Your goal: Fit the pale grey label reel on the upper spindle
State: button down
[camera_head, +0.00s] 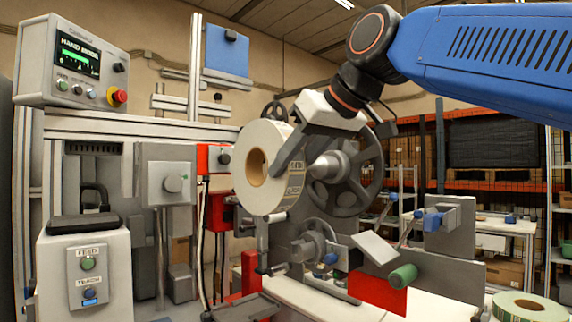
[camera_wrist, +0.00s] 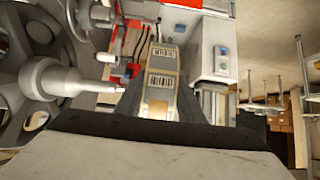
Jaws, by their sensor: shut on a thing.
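The pale grey label reel (camera_head: 262,180), with a tan cardboard core and printed labels on its rim, is held upright in my gripper (camera_head: 285,150). The wrist view shows its label-covered rim (camera_wrist: 162,65) between the jaws (camera_wrist: 160,108). The upper spindle (camera_head: 326,166) is a light metal hub in front of a large dark spoked flange (camera_head: 365,170). No spindle shows inside the core.
A lower spindle (camera_head: 308,248) sits below on the machine. A control box (camera_head: 75,60) and a feed unit (camera_head: 85,265) stand at left. A green-and-white reel (camera_head: 525,306) lies at the lower right. Red and grey brackets (camera_head: 215,212) stand close under the held reel.

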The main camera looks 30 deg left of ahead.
jog(key=w+d, duration=0.3)
jog(key=w, duration=0.5)
jog(key=shift+w+d, duration=0.3)
dwell(1.0)
jog(key=shift+w+r, duration=0.1)
jog(key=shift+w+d, duration=0.35)
jog(key=shift+w, duration=0.4)
jog(key=shift+w+d, duration=0.3)
jog(key=shift+w, duration=0.4)
jog(key=shift+w+d, duration=0.35)
jog(key=shift+w, duration=0.4)
jog(key=shift+w, duration=0.1)
jog(key=shift+w+d, duration=0.35)
jog(key=shift+w, duration=0.5)
jog(key=shift+w+d, duration=0.35)
jog(key=shift+w, duration=0.45)
jog(key=shift+w+d, duration=0.2)
jog(key=shift+w, duration=0.25)
jog(key=c, duration=1.1)
grip_release()
